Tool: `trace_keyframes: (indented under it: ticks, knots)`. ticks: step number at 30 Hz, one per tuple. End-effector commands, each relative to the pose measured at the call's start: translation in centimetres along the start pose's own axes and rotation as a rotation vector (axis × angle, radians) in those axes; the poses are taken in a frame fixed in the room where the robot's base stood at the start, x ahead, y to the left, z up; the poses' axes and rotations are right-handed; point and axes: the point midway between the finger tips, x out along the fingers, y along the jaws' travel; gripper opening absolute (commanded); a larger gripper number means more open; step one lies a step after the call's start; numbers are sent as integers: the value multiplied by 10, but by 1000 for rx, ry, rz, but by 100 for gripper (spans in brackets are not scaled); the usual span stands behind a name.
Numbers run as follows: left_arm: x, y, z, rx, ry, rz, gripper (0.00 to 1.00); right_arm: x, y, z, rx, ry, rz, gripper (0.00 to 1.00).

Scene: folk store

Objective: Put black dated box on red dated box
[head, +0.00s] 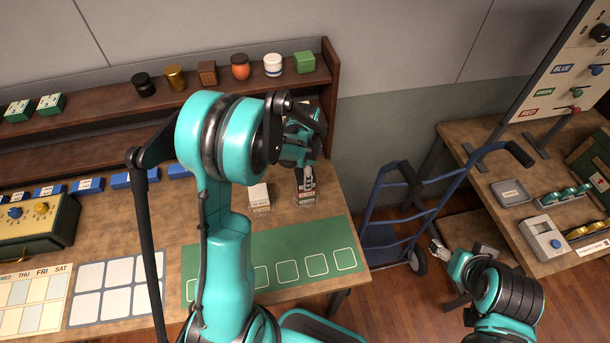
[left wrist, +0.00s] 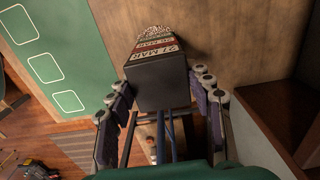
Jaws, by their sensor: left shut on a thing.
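My left gripper (head: 306,172) is shut on the black dated box, above the right end of the back table. In the left wrist view the black dated box (left wrist: 162,88) sits between the two fingers (left wrist: 163,105), its label reading 21 MAR. Just beyond that label a red strip, apparently the red dated box (left wrist: 153,43), lines up with it; a speckled face shows further on. In the head view the red label (head: 306,200) shows low under my gripper. Whether the boxes touch is unclear. My right gripper (head: 438,249) is far right, low and empty; its fingers are too small to judge.
A pale box (head: 259,196) stands just left of the held box. A green mat (head: 335,240) with white squares lies in front. A wooden shelf (head: 327,75) with jars and small boxes rises behind. A blue hand truck (head: 380,232) stands right of the table.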

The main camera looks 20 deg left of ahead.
Motion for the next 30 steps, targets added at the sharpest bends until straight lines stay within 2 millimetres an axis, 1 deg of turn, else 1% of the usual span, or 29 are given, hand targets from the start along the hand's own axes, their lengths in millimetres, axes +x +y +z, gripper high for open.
trace_keyframes:
  ticks: [3, 7, 8, 9, 10, 19, 22, 26, 30]
  knots:
    - [0, 0, 0, 0, 0, 0, 20, 0, 0, 0, 0, 0, 0, 72]
    - [4, 0, 0, 0, 0, 0, 20, 4, 0, 3, 0, 0, 0, 72]
    - [3, 0, 0, 0, 0, 0, 59, 3, 0, 2, 0, 0, 0, 72]
    - [3, 0, 0, 0, 0, 0, 70, 3, 0, 2, 0, 0, 0, 72]
    - [3, 0, 0, 0, 0, 0, 72, 2, 0, 2, 0, 0, 0, 72]
    - [2, 0, 0, 0, 0, 0, 72, 2, 0, 1, 0, 0, 0, 72]
    - [-4, 0, 0, 0, 0, 0, 72, -2, 0, -2, 0, 0, 0, 72]
    - [-26, 0, 0, 0, 0, 0, 72, -5, 0, -4, 0, 0, 0, 72]
    - [-58, 0, 0, 0, 0, 0, 72, -10, 0, -7, 0, 0, 0, 72]
